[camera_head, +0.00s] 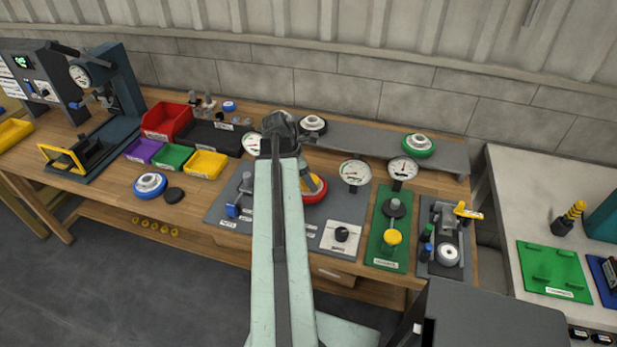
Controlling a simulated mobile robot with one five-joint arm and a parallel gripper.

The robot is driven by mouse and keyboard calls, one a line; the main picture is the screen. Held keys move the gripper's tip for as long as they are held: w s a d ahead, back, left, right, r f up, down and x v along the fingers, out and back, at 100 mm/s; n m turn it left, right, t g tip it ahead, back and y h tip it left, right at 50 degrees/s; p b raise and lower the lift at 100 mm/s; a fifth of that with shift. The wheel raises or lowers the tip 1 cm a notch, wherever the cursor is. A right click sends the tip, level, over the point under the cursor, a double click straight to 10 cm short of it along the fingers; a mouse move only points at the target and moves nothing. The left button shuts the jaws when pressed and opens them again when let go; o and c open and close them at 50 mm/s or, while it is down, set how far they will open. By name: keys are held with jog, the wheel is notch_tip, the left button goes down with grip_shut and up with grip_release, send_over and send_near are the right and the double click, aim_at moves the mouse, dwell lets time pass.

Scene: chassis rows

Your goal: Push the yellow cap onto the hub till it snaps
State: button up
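A red-rimmed wheel (325,191) lies on the grey mat, partly behind my arm. A yellow part (318,181) shows at its middle; it may be the yellow cap on or just above the hub. I cannot tell whether it is seated, and the hub itself is hidden. My gripper (307,181) is mostly hidden behind my arm, pointing down at the middle of this wheel. Its fingers and any grip on the yellow part cannot be made out. Another yellow round piece (392,237) sits on the green fixture board (379,258).
A blue-rimmed wheel (150,185) lies at the left, near coloured bins (206,164). A green-rimmed wheel (418,147) sits on the grey shelf (455,158) behind. Dial gauges (354,172) stand right of my gripper. A blue-handled fixture (233,210) stands close left of my arm.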

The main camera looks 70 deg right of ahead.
jog(key=o, duration=1.4)
jog(key=p+v, duration=0.7)
jog(key=v, duration=0.1)
jog(key=shift+s, duration=0.1)
jog(key=shift+d+f, duration=0.1)
